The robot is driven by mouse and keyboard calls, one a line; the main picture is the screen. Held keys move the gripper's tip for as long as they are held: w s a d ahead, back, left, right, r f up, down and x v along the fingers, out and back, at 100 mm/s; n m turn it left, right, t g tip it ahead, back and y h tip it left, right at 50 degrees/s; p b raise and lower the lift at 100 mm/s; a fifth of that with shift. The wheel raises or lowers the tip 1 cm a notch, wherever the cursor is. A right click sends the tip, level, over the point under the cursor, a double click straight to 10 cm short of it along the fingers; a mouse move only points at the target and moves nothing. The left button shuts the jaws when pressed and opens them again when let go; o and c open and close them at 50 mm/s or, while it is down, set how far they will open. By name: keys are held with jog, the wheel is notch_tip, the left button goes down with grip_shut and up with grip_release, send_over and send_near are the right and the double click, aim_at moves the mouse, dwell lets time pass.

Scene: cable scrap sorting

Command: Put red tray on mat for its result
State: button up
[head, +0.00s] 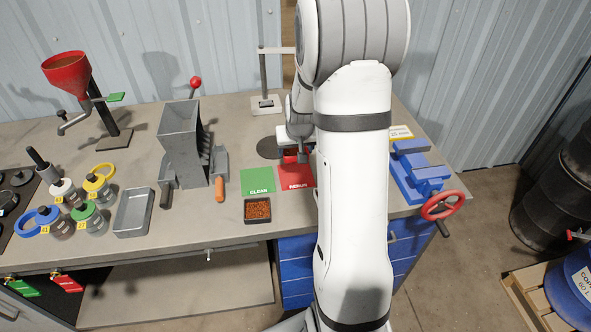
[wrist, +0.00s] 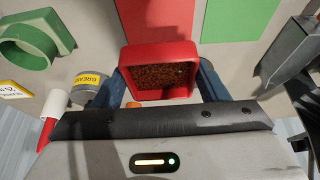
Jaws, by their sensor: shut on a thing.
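The red tray (wrist: 160,56), with brown-copper granules inside, is held between the two blue fingers of my gripper (wrist: 162,78) in the wrist view. The red RERUN mat (wrist: 155,15) lies just beyond the tray there; the tray overlaps its near edge in the picture, and I cannot tell whether it touches. The green CLEAN mat (wrist: 226,18) is beside it. In the head view the red mat (head: 296,178) and green mat (head: 257,181) lie side by side on the bench. My arm hides most of my gripper and the tray there.
A dark tray of copper granules (head: 257,210) sits in front of the green mat. A grey granulator (head: 181,143) stands left and a blue vise (head: 416,172) right. An empty metal tray (head: 134,213) and several jars are further left. A GREASE tin (wrist: 88,88) is near my gripper.

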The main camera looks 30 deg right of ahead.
aim_at(295, 173)
notch_tip(295, 173, down, 4)
jog(key=shift+w, duration=0.1)
jog(key=shift+f, duration=1.9)
jog(key=shift+f, duration=0.15)
jog(key=o, duration=1.1)
jog(key=shift+o, duration=0.2)
